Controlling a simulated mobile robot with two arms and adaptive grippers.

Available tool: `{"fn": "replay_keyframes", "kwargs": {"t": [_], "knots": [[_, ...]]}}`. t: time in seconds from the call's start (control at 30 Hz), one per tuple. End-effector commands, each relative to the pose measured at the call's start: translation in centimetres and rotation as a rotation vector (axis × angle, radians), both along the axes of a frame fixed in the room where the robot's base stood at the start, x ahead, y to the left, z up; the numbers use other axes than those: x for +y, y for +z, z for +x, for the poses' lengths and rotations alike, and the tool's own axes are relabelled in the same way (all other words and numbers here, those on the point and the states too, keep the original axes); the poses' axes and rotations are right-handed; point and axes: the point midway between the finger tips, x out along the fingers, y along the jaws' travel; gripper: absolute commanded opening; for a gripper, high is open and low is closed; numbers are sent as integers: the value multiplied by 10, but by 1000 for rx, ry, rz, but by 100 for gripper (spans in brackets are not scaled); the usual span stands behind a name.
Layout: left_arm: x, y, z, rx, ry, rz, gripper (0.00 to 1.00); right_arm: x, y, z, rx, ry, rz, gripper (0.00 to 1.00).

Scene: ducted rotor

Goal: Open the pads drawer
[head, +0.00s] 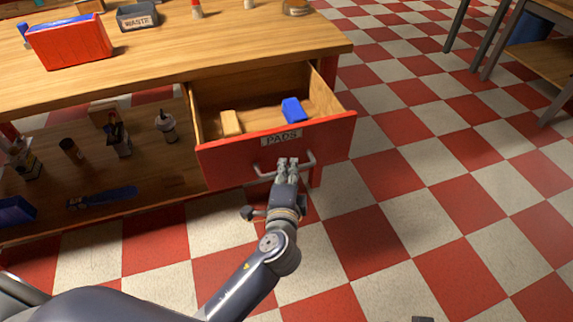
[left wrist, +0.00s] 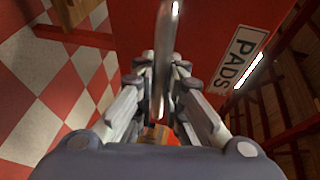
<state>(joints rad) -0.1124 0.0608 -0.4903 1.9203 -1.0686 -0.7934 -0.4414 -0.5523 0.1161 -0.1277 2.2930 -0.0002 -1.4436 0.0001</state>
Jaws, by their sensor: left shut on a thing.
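The pads drawer (head: 225,160) has a red front with a "PADS" label and stands pulled out from under the wooden bench. The label also shows in the left wrist view (left wrist: 238,60). Inside the drawer lie a tan block (head: 230,123) and a blue block (head: 293,109). My left gripper (head: 287,164) is shut on the metal drawer handle (head: 307,160). In the left wrist view the handle (left wrist: 167,50) runs between the fingers.
Bottles and tools stand on the lower shelf (head: 100,185). Another table (head: 550,65) stands at the far right.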

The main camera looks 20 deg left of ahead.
Motion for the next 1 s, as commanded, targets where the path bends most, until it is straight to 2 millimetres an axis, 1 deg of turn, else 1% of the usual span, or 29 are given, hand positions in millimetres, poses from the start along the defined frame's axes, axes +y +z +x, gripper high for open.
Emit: {"fn": "replay_keyframes", "kwargs": {"t": [0.3, 0.33, 0.37, 0.4, 0.43, 0.7, 0.8, 0.87, 0.97, 1.0], "knots": [[0, -1, -1, 1, 0, -1, 0, 0, 0, 0, 0, 0, 0, 40], [0, -1, -1, 1, 0, -1, 13, 0, 0, 0, 0, 0, 0, 40], [0, -1, -1, 1, 0, -1, 19, 0, 0, 0, 0, 0, 0, 40], [0, -1, -1, 1, 0, -1, 28, 0, 0, 0, 0, 0, 0, 40], [0, 0, -1, 1, 0, -1, 31, 0, 0, 0, 0, 0, 0, 40], [0, 0, 0, 1, 0, -1, 31, 0, 0, 0, -1, 0, 1, 40], [-1, 0, -3, 1, 0, -1, 31, 1, 1, 1, -2, 2, 2, 40], [-2, 1, -8, 1, -1, -3, 31, 1, 0, 1, -2, 1, 2, 40], [-5, 3, -23, 2, -1, -3, 31, 1, 0, 1, -2, 0, 1, 40], [-7, 4, -31, 4, -1, -4, 31, 1, 0, 1, -2, 0, 1, 40]]}}
